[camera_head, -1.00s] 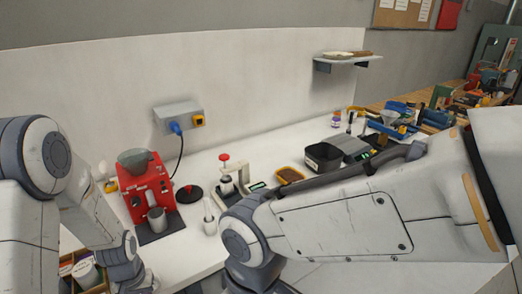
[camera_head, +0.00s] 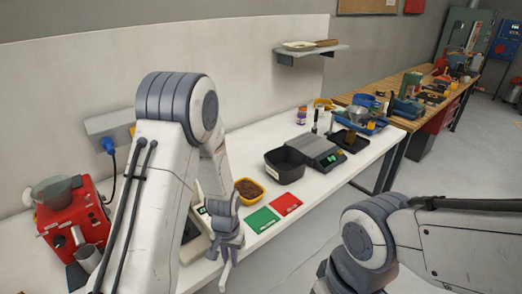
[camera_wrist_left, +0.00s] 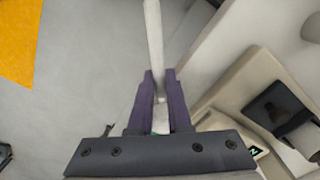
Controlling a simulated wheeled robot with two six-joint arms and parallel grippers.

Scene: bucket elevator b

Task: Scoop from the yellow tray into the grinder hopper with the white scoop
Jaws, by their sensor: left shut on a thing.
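The yellow tray (camera_head: 261,194) holds brown contents and sits on the white table just beyond my left gripper (camera_head: 228,252). In the wrist view, my left gripper (camera_wrist_left: 160,88) is shut on a pale rod, the handle of the white scoop (camera_wrist_left: 153,35). The scoop's bowl cannot be made out. In the head view the gripper is beside the table's front edge, apart from the tray. The grinder hopper (camera_head: 53,190) is a grey bowl on top of the red grinder (camera_head: 75,228) at the far left. My right gripper is out of view.
A black bin (camera_head: 284,168) and a grey scale (camera_head: 320,152) stand right of the tray. A green card (camera_head: 262,220) and a red card (camera_head: 286,204) lie at the table's front. A pale device (camera_wrist_left: 245,95) is close to my left gripper.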

